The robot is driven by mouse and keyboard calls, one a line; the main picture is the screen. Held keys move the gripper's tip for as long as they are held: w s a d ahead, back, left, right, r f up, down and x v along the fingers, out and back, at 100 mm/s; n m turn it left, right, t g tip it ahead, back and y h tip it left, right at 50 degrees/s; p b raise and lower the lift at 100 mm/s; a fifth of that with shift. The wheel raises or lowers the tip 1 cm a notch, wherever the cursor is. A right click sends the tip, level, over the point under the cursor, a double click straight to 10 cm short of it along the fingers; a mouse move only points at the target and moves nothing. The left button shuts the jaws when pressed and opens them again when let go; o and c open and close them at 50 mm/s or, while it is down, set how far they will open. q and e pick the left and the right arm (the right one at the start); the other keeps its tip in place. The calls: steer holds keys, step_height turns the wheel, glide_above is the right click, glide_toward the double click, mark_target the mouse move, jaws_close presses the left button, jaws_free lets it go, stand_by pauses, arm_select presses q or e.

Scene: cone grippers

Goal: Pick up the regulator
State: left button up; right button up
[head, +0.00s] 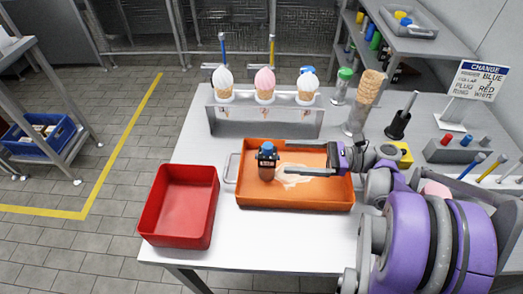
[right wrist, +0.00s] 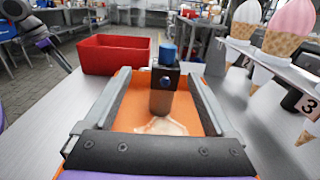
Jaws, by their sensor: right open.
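The regulator (head: 267,161), as I take it, is a dark block with a blue cap and a brownish lower body. It stands upright in the orange tray (head: 300,203), left of a pale spill. My right gripper (head: 283,161) reaches in from the right over the tray, its fingers pointing at the regulator. In the right wrist view the right gripper (right wrist: 160,82) is open, and the regulator (right wrist: 166,76) shows between the two fingers with gaps on both sides. I cannot tell how deep it sits between them. My left gripper does not show.
A red bin (head: 180,205) stands left of the tray. A metal rack (head: 265,120) with ice cream cones stands behind it. Stacked cones (head: 367,88), a black holder (head: 399,122) and a sign (head: 477,82) are at the right. Bare table lies in front of the tray.

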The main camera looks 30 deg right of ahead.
mark_target(276, 155)
steer(key=shift+d+f, duration=0.2)
steer(key=shift+d, duration=0.2)
steer(key=x, duration=0.5)
steer(key=shift+w+a+r+b, duration=0.15)
steer(key=shift+a+b, duration=0.15)
steer(key=shift+b, duration=0.1)
steer(key=shift+w+d+b+x, duration=0.15)
steer(key=shift+b+x, duration=0.1)
steer(key=shift+x, duration=1.1)
steer(key=shift+w+d+b+x, duration=0.1)
steer(key=shift+w+b+x, duration=0.1)
steer(key=shift+x, duration=1.1)
steer(key=shift+s, duration=0.1)
jaws_close()
